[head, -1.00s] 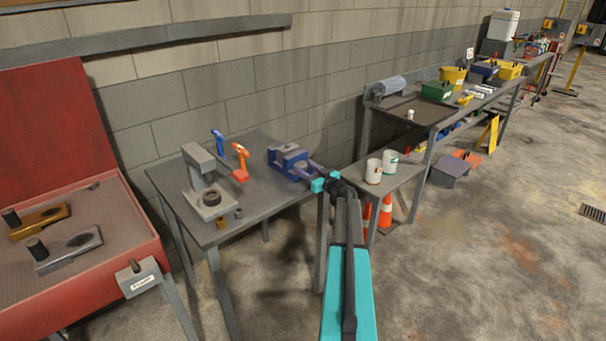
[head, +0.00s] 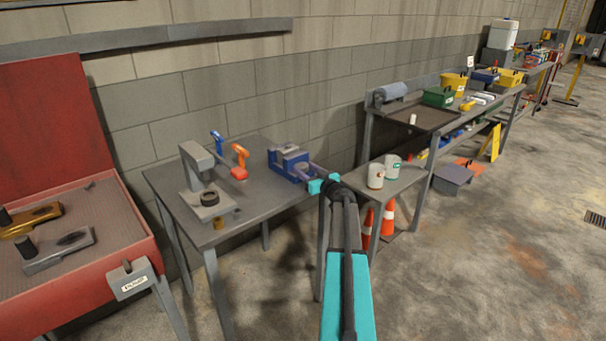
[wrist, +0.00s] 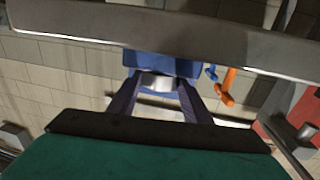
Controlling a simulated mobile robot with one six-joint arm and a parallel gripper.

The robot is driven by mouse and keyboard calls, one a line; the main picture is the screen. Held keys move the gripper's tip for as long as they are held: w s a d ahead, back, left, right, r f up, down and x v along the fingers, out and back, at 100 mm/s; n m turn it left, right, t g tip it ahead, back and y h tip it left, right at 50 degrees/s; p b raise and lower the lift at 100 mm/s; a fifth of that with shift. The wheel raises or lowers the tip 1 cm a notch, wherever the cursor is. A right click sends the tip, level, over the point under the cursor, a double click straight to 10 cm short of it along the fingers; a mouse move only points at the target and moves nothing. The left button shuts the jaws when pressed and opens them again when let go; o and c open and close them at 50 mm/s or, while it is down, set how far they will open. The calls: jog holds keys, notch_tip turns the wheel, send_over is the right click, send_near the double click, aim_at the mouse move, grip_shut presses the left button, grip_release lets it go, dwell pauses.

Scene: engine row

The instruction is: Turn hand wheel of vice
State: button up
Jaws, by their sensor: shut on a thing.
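The vice (head: 288,163), blue and purple with a grey top, sits at the right back of the grey bench. Purple bars reach from it towards my gripper (head: 322,186), which is at the bench's right end. My gripper's cyan fingers are shut on the vice's hand wheel, which they mostly hide. In the wrist view, two purple bars (wrist: 194,102) and a silver cylinder of the vice show above my dark-edged green finger. The wheel's full outline and turn angle cannot be made out.
The bench (head: 255,205) also holds a grey press (head: 196,170), an orange-handled tool (head: 240,156) and a blue-handled tool (head: 217,141). Two white cans (head: 376,176) stand on a low shelf to the right. Orange cones (head: 388,217) stand beneath it. Open floor lies at the right front.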

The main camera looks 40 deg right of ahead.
jog(key=o, duration=1.1)
jog(key=shift+c, duration=0.2)
jog(key=shift+s, duration=0.2)
jog(key=b+v, duration=0.4)
jog(key=v, duration=0.9)
jog(key=shift+s, duration=0.25)
jog(key=shift+a, duration=0.1)
